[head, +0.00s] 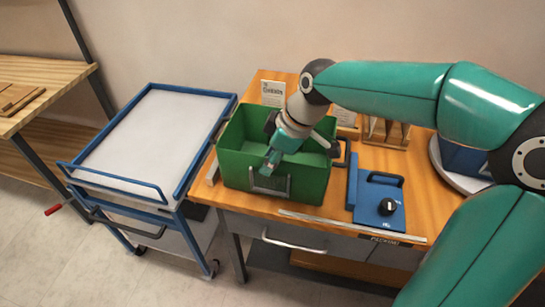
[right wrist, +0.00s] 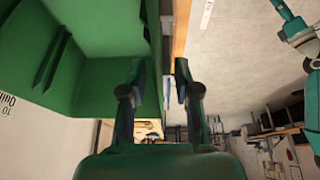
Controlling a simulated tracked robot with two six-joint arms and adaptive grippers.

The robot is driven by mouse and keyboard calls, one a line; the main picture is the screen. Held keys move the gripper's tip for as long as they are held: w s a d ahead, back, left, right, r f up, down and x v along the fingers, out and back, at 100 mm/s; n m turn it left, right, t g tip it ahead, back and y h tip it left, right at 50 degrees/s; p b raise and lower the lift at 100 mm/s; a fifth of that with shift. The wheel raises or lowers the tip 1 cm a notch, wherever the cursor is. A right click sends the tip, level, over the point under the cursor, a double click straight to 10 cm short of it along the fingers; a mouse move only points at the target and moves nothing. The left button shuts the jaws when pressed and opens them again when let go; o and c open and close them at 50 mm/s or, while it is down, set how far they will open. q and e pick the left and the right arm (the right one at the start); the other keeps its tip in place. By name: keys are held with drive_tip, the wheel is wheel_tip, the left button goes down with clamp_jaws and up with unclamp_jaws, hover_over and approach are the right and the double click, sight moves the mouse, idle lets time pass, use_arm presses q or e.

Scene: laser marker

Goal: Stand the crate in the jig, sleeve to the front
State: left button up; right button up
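The green crate (head: 320,188) stands upright and open-topped on the wooden table. A metal-framed sleeve (head: 268,186) is on its front wall. My right gripper (head: 271,163) reaches down over the crate's front edge. In the right wrist view its fingers (right wrist: 162,75) are apart, with the crate's green wall (right wrist: 97,85) close by and its edge showing between them. Contact cannot be made out. Thin metal rails, perhaps the jig, lie along the table front (head: 350,226) and left of the crate (head: 212,172). My left gripper is not visible; teal arm links show in the right wrist view.
A blue trolley with a bare grey top (head: 155,135) stands left. A wooden bench (head: 35,75) is at far left.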

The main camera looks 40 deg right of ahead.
drive_tip(key=shift+r, duration=0.1)
drive_tip(key=v, duration=1.2)
drive_tip(key=shift+p, duration=0.3)
